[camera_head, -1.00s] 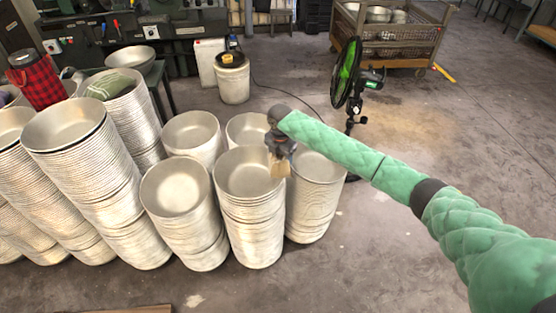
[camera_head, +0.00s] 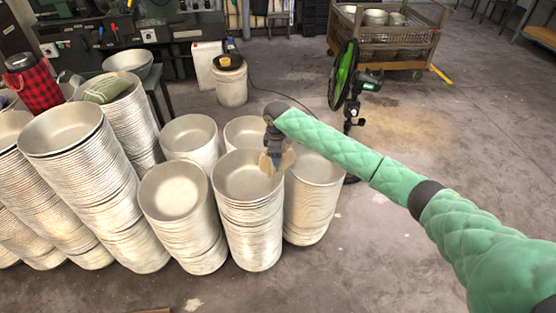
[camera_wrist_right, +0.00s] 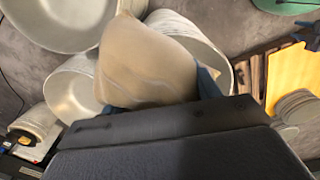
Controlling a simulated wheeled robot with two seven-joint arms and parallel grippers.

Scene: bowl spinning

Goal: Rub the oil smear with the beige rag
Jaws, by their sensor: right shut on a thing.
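The beige rag (camera_wrist_right: 150,65) fills the middle of the right wrist view, bunched between the fingers. In the head view the rag (camera_head: 288,158) shows small on both sides of the fingertips. My right gripper (camera_head: 273,160) is shut on it, pointing down over the right rim of the front stack of bowls (camera_head: 250,180). I cannot tell whether the rag touches the bowl. I cannot make out an oil smear; the gripper and rag may hide it. My left gripper is not in view.
More bowl stacks (camera_head: 180,205) stand close on the left, with another stack (camera_head: 313,200) just right of the gripper. A green fan (camera_head: 345,75) stands behind the arm. A wire-sided cart (camera_head: 385,45) is at the back. The floor on the right is clear.

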